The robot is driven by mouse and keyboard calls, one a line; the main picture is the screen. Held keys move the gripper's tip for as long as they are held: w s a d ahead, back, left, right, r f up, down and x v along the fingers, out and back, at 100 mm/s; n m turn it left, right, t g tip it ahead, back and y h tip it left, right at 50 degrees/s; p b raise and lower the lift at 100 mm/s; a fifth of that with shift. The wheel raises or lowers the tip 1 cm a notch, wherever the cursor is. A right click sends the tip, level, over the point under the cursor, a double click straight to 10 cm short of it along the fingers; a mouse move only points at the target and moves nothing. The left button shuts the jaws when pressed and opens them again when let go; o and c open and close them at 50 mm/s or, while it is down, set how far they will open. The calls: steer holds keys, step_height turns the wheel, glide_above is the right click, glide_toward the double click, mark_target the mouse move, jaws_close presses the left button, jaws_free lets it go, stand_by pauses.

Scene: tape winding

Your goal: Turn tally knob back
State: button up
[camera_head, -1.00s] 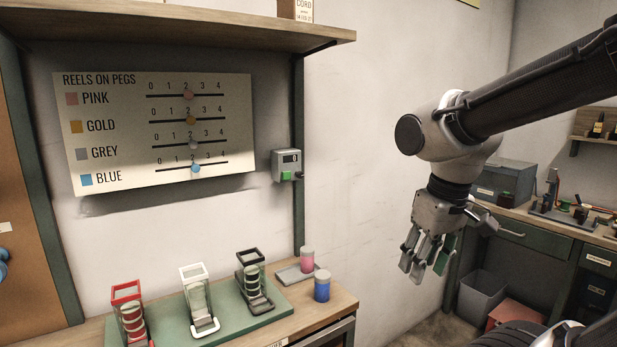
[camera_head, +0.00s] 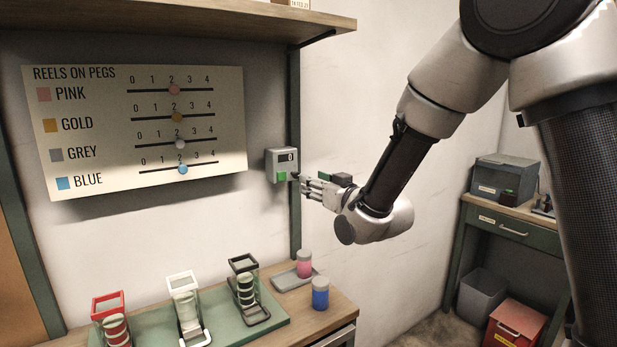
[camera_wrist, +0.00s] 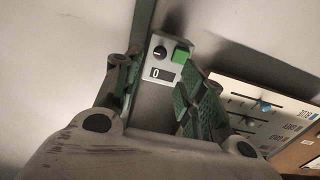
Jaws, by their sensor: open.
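The tally box (camera_head: 282,164) is a small grey box on the dark green post, with a display that reads 0 and a green button (camera_head: 281,177). In the wrist view the tally box (camera_wrist: 162,64) lies ahead between my fingers. Its dark round knob (camera_wrist: 160,52) sits beside the green button (camera_wrist: 181,56) and the display (camera_wrist: 162,73). My gripper (camera_head: 303,180) is just right of the box, pointing at it. In the wrist view my gripper (camera_wrist: 155,95) is open and empty, its green-padded fingers either side of the box. Contact with the knob does not show.
The board "REELS ON PEGS" (camera_head: 140,108) hangs left of the box, with each slider at 2. Below, a green mat (camera_head: 223,322) bears red, white and black reel holders. A pink jar (camera_head: 304,263) and a blue jar (camera_head: 320,292) stand at the bench's right.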

mark_target(298, 175)
steer(key=x, duration=0.7)
steer(key=shift+w+a, duration=0.15)
steer(key=shift+w, duration=0.15)
jaws_close()
